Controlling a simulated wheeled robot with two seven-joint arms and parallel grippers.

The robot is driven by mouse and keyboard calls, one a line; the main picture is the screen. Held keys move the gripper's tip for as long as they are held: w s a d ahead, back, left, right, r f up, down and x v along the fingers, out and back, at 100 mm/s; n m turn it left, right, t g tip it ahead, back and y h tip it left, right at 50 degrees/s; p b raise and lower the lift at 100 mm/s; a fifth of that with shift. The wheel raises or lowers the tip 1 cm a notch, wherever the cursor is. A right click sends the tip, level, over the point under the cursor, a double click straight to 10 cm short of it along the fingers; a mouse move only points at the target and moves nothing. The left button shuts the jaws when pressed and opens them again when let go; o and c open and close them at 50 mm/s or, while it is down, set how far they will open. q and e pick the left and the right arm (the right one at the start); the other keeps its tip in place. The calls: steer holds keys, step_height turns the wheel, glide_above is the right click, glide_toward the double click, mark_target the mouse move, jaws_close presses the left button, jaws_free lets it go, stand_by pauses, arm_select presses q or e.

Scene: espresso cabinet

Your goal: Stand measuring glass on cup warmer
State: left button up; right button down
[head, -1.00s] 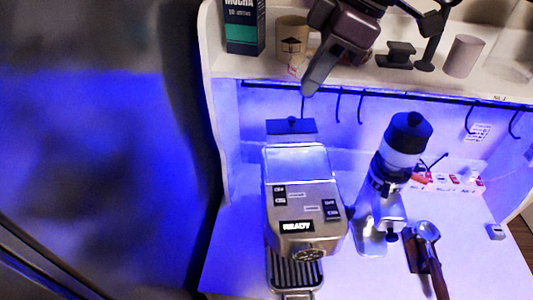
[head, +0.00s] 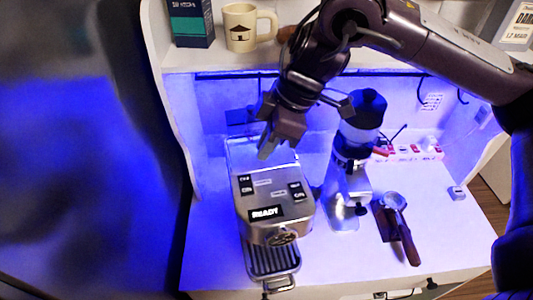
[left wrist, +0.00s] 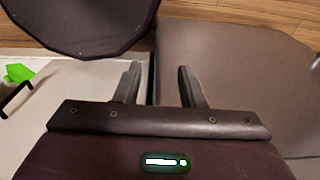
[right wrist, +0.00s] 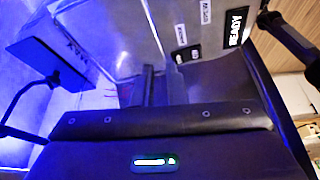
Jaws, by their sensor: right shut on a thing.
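The espresso machine (head: 275,215) stands on the counter with its READY display lit. Its flat metal top, the cup warmer (head: 238,150), is partly hidden by my right gripper (head: 275,140). That gripper points down over the back of the top. In the right wrist view, its fingers (right wrist: 163,86) are shut on the measuring glass, which is clear and hardly stands out from the metal. I cannot tell whether the glass touches the warmer. My left gripper (left wrist: 158,85) is open and empty in the left wrist view, outside the head view.
A grinder (head: 352,165) stands right of the machine, with a portafilter (head: 402,230) beside it. A hook rail (head: 215,75) runs under the upper shelf. A mug (head: 242,28) and a dark box (head: 190,22) stand on that shelf. The right counter has free room.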

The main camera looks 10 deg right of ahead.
steer(key=shift+f, duration=1.75)
steer(key=shift+f, duration=0.2)
steer(key=c, duration=1.5)
jaws_free()
steer(key=shift+r, duration=0.1)
steer(key=shift+r, duration=0.2)
steer(key=v, duration=1.2)
steer(key=shift+d+f, duration=0.1)
